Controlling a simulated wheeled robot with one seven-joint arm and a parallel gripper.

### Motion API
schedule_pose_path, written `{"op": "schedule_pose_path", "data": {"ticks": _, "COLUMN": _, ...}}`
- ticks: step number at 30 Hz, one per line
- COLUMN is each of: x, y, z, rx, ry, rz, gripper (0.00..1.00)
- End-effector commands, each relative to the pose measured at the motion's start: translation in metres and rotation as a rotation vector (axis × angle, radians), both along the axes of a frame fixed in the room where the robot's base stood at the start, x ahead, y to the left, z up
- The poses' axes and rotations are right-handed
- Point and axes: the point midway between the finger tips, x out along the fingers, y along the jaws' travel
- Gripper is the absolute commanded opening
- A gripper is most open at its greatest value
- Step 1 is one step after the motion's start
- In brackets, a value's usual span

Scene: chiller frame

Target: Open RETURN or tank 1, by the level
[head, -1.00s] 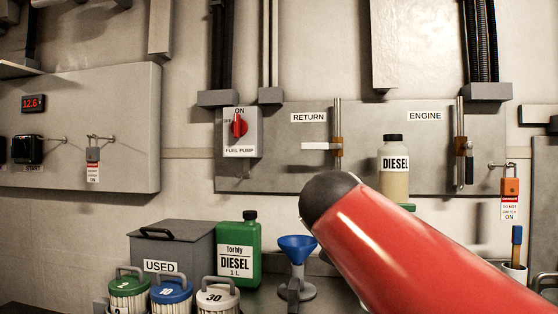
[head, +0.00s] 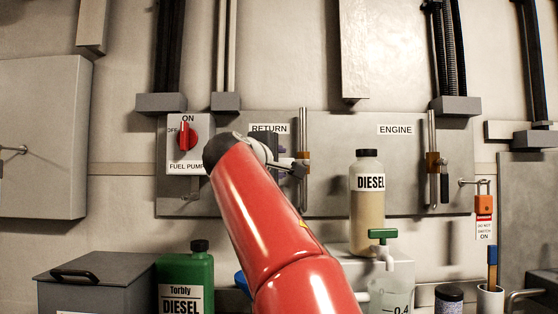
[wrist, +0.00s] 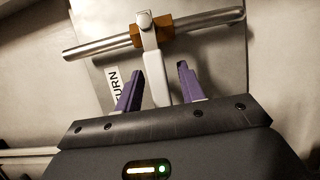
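The RETURN valve (head: 304,157) is a brass body on a vertical pipe, under the RETURN label (head: 269,129). Its white lever (wrist: 155,72) sticks out square to the pipe in the wrist view; in the head view my arm mostly hides it. My gripper (wrist: 158,78) is open, its two purple fingers on either side of the lever, with gaps visible. It also shows at the valve in the head view (head: 291,168). A translucent vessel (head: 390,285) with a green tap shows a 0.4 mark at the bottom; its level is unclear. No tank 1 label is readable.
The ENGINE valve (head: 433,162) has its lever along the pipe. A DIESEL bottle (head: 367,215) stands right of the RETURN valve. The fuel pump switch (head: 187,137) is to the left. A green Torbly can (head: 185,275) and a grey box (head: 100,275) stand below.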

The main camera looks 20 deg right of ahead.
Motion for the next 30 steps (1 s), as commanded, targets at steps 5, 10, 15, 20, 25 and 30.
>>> {"op": "schedule_pose_path", "data": {"ticks": 5, "x": 0.0071, "y": -0.0077, "z": -0.0001, "rx": 0.001, "ry": 0.0, "rz": 0.0, "gripper": 0.39}}
{"op": "schedule_pose_path", "data": {"ticks": 10, "x": 0.0075, "y": -0.008, "z": -0.0004, "rx": 0.001, "ry": 0.0, "rz": 0.0, "gripper": 0.39}}
{"op": "schedule_pose_path", "data": {"ticks": 15, "x": 0.0075, "y": -0.0078, "z": -0.0005, "rx": 0.001, "ry": 0.0, "rz": 0.0, "gripper": 0.25}}
{"op": "schedule_pose_path", "data": {"ticks": 20, "x": 0.0074, "y": -0.0077, "z": -0.0005, "rx": 0.001, "ry": 0.0, "rz": 0.0, "gripper": 0.04}}
{"op": "schedule_pose_path", "data": {"ticks": 25, "x": 0.0074, "y": -0.0077, "z": -0.0005, "rx": 0.001, "ry": 0.0, "rz": 0.0, "gripper": 0.0}}
{"op": "schedule_pose_path", "data": {"ticks": 30, "x": 0.0082, "y": -0.0077, "z": -0.0008, "rx": -0.001, "ry": 0.001, "rz": 0.001, "gripper": 0.0}}
